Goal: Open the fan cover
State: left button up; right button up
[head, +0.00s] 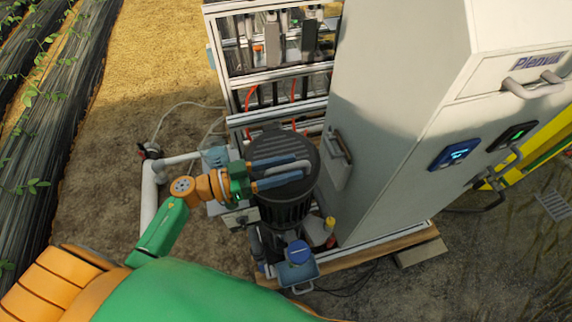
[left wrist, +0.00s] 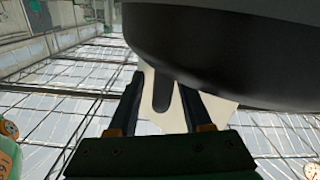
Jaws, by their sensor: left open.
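The fan cover (head: 270,146) is a dark, round, ribbed cap on top of a black upright motor body in the middle of the head view. In the left wrist view, the fingers (left wrist: 162,95) point at a pale slotted piece (left wrist: 217,108) under a dark rounded rim (left wrist: 230,75). My right gripper is not in view.
A tall grey cabinet (head: 390,110) with handles stands close on the right. A metal frame (head: 275,75) with piping is behind the motor. A small blue-lidded container (head: 298,252) sits in front. White pipes (head: 149,185) run on the left, with open ground beyond.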

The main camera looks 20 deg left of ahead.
pick_arm(q)
jog(key=shift+a, duration=0.15)
grip_shut()
jog(key=shift+s, duration=0.1)
dwell(1.1)
